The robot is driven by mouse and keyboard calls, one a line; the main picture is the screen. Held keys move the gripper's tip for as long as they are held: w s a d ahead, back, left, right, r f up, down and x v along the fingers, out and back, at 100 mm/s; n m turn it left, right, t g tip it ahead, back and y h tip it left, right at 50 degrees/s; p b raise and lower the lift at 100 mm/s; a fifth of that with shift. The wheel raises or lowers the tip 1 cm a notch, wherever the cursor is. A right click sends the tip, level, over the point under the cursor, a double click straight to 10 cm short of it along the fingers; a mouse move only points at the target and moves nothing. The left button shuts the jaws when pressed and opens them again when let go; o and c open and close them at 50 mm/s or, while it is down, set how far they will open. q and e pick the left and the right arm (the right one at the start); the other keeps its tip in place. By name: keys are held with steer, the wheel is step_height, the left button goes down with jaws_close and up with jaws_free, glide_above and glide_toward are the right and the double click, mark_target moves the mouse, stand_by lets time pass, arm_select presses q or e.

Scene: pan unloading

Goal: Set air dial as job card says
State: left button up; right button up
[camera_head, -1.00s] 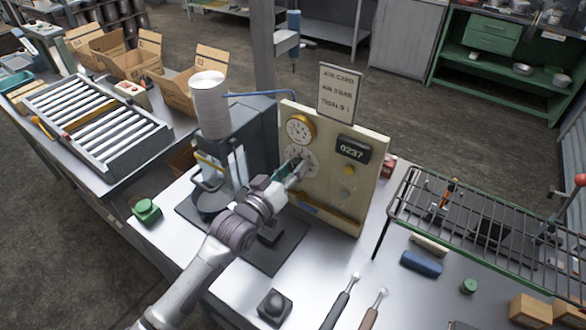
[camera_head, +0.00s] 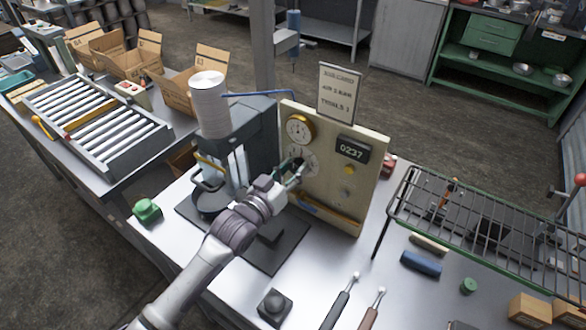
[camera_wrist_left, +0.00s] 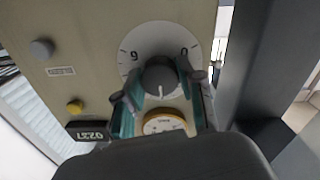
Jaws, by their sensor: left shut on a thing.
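The control panel (camera_head: 332,205) stands upright at the middle of the bench. It bears the air dial, a dark knob (camera_wrist_left: 160,77) on a round white scale plate (camera_wrist_left: 135,48) with tick marks. My left gripper (camera_head: 299,172) reaches the dial from the front left. In the left wrist view its teal-padded fingers (camera_wrist_left: 157,98) are on both sides of the knob, shut on it. A pale pointer line shows on the knob. In the head view the gripper hides part of the dial. The job card (camera_head: 339,92) stands above the panel; its small text is hard to read.
A brass-rimmed gauge (camera_head: 300,129) and a counter reading 0237 (camera_head: 352,149) are on the panel. A press (camera_head: 232,150) stands close left of the arm. A wire rack (camera_head: 480,225) is at the right. Two tools with dark and brown handles (camera_head: 342,303) lie in front.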

arm_select(q)
steer(key=o, duration=1.1)
steer(key=shift+o, duration=0.2)
steer(key=v, duration=1.2)
